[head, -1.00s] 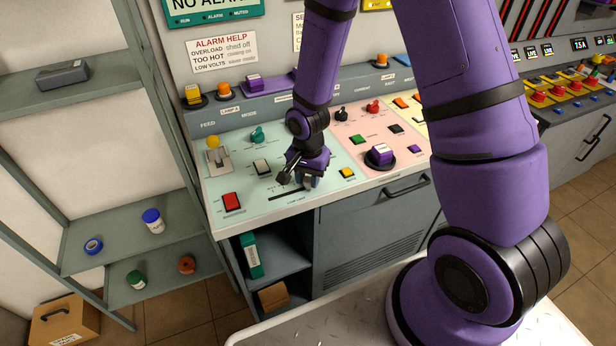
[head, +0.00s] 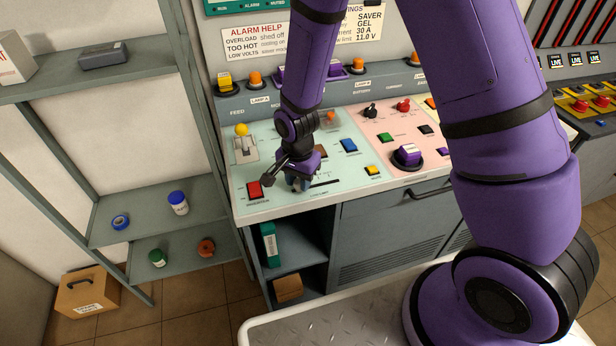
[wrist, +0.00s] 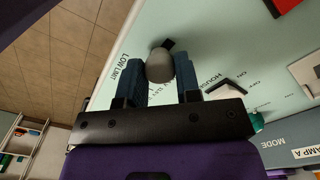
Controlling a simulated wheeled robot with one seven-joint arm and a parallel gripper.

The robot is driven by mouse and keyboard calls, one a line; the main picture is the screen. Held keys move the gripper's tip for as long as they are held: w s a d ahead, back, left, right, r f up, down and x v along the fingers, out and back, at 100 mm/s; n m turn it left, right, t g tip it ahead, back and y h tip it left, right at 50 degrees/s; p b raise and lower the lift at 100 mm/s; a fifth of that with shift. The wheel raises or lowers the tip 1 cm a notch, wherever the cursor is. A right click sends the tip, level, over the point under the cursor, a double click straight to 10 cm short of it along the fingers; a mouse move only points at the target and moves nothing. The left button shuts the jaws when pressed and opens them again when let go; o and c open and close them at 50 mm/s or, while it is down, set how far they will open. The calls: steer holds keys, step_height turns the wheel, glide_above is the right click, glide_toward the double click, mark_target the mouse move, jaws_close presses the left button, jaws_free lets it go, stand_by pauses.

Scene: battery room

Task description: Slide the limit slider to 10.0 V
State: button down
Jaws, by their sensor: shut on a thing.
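The limit slider's dark slot (head: 325,182) runs along the front of the pale green panel, and its bare part shows to the right of my gripper (head: 299,187). In the wrist view my gripper (wrist: 161,82) is shut on the grey rounded slider knob (wrist: 160,66), with one blue finger on each side of it. "LOW LIMIT" lettering (wrist: 124,68) is printed beside the knob. In the head view the fingers hide the knob, at the slot's left part. The scale figures are too small to read.
A red rocker switch (head: 254,189) sits just left of my gripper. A yellow button (head: 372,170) and blue rocker (head: 348,146) lie to the right. A yellow-knobbed lever (head: 242,131) stands behind left. A partly covered wall sign (head: 366,24) reads "GEL, 30 A, 11.0 V".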

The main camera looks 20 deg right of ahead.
mark_target(297, 182)
steer(key=shift+a, duration=0.25)
steer(key=c, duration=0.8)
jaws_free()
step_height(297, 182, up, 11)
